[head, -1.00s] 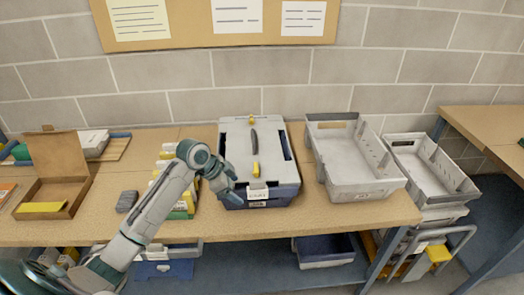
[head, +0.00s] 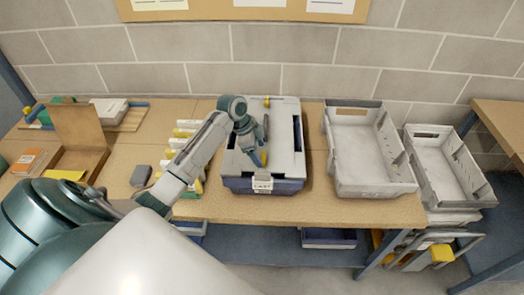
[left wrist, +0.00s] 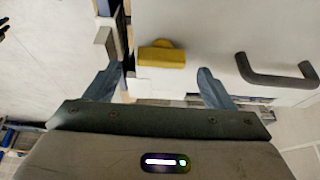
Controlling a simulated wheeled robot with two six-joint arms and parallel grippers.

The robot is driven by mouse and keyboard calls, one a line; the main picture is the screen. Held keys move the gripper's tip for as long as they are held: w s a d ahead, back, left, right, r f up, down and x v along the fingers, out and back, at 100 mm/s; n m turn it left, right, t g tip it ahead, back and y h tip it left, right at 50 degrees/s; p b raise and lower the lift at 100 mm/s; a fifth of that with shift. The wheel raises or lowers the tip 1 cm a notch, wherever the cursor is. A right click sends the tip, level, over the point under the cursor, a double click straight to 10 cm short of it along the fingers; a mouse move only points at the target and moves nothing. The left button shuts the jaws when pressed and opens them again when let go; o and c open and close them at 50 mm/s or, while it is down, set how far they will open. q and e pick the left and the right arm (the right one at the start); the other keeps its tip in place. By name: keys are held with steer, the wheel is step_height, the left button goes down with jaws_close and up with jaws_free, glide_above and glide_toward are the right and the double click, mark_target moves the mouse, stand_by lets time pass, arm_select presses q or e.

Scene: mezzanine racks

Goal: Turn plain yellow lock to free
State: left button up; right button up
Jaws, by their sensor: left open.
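A case with a light grey lid (head: 285,120) and a dark blue base (head: 290,184) stands on the workbench. A plain yellow lock (left wrist: 162,56) shows on the grey surface in the left wrist view, just ahead of the fingertips and roughly between them. In the head view this yellow lock (head: 263,158) is near the front of the lid, partly hidden by my gripper. My left gripper (left wrist: 155,78) is open and empty, with its fingers apart on either side of the lock's line. A dark handle (left wrist: 275,74) lies to the right there. My right gripper is not in view.
A second yellow piece (head: 267,101) is at the case's back edge. A white label (head: 263,182) hangs at the front. Grey bins (head: 345,185) stand to the right. A row of yellow and white items (head: 183,140) and an open cardboard box (head: 80,130) are on the left.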

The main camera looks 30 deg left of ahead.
mark_target(263, 170)
arm_select(q)
steer(key=shift+w+x, duration=0.15)
steer(key=shift+x, duration=0.45)
steer(key=shift+w+x, duration=0.15)
steer(key=shift+x, duration=0.45)
steer(key=shift+f+p, duration=0.2)
steer(key=shift+p, duration=0.1)
steer(key=shift+s, duration=0.25)
